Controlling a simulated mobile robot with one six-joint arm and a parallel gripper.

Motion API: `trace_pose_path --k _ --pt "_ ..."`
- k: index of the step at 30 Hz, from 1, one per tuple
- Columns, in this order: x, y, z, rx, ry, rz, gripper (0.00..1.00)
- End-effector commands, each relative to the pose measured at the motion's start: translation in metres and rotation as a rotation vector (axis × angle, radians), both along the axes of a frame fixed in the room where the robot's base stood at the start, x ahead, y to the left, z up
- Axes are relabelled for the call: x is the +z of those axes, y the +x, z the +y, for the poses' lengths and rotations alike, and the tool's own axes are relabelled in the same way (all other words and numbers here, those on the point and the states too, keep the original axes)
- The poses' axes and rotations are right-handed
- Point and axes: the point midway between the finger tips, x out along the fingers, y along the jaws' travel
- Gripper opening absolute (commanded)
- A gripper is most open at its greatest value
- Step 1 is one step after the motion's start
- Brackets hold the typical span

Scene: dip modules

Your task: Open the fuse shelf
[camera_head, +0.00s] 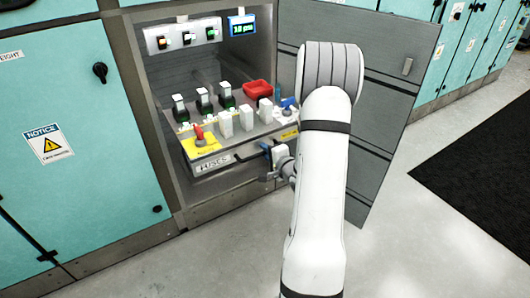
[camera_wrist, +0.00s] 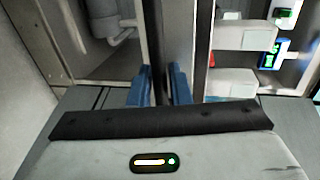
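The fuse shelf (camera_head: 232,160), with a grey front labelled "FUSES", sits low in the open cabinet. Its top carries the fuse parts. My gripper (camera_head: 273,158) is at the right part of the shelf front, at the shelf's dark handle (camera_wrist: 160,50). In the wrist view, the blue fingers of my gripper (camera_wrist: 160,88) stand on either side of this upright dark bar, close against it. In the head view my arm hides the shelf's right end and part of the gripper. How far the shelf stands out is hard to tell.
On the shelf are a red bin (camera_head: 257,89), a red switch on a yellow plate (camera_head: 203,143), several white blocks and several dark-green modules. A panel with lights (camera_head: 184,36) and a small display (camera_head: 242,25) are above. The open grey door (camera_head: 385,100) stands right, behind my arm.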

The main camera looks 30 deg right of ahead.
Motion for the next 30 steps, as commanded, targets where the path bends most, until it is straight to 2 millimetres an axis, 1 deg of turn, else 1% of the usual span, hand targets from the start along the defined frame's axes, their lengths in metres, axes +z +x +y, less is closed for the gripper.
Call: trace_pose_path --k 2,5,12,15,18,21,30 --pt "0.001 -0.002 0.0 0.001 0.0 0.0 0.17" --pt "0.004 -0.012 0.0 0.0 0.0 0.001 0.17" --pt "0.013 -0.052 -0.001 -0.003 0.001 0.001 0.17" --pt "0.015 -0.066 -0.002 -0.004 -0.001 0.001 0.17" --pt "0.016 -0.074 -0.002 -0.003 0.0 0.0 0.17" --pt "0.016 -0.077 -0.002 -0.002 0.001 0.001 0.17" --pt "0.016 -0.077 -0.002 -0.001 0.0 0.0 0.17"
